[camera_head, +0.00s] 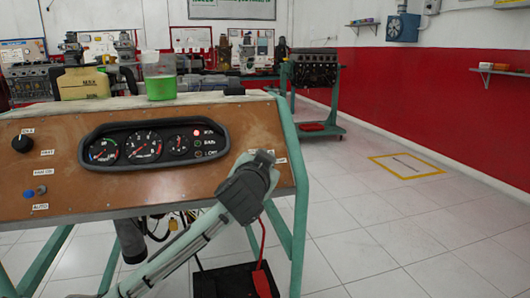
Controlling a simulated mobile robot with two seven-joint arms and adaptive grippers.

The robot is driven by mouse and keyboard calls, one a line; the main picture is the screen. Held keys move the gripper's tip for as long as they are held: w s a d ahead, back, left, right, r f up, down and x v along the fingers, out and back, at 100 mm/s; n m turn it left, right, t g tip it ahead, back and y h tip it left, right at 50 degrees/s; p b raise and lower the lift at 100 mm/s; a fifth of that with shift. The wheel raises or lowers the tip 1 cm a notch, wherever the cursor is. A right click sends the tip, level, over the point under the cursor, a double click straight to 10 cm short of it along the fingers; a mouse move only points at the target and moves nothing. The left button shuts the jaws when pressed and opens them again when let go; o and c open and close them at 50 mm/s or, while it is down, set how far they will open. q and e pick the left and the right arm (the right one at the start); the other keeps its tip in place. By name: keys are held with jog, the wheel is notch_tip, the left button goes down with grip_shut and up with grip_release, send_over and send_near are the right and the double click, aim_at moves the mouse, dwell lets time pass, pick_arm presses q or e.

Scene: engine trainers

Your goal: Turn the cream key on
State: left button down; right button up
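A brown control panel (60,194) fills the left of the view, on a green frame. I cannot make out a cream-coloured key on it. A round black knob (22,143) sits at its upper left beside small white labels, too small to read surely. My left gripper (262,165) is dark grey; its arm comes up from the lower left. It is in front of the panel's right end, right of the gauge cluster (150,144), and hides part of the panel. Whether its fingers are open or shut does not show clearly. My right gripper is out of view.
A blue button (28,193) is low on the panel. A red light glows in the cluster. A cream jug (83,83) and a beaker of green liquid (159,76) stand above the panel. An engine on a stand (314,72) is behind.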

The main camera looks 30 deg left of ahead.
pick_arm(q)
jog(key=shift+f, duration=0.1)
dwell(0.3)
jog(key=c, duration=1.6)
grip_release()
jog(key=shift+c, duration=0.2)
jog(key=shift+s, duration=0.1)
jog(key=v, duration=0.7)
jog(key=shift+s, duration=0.15)
jog(key=shift+s+d, duration=0.1)
jog(key=shift+d, duration=0.1)
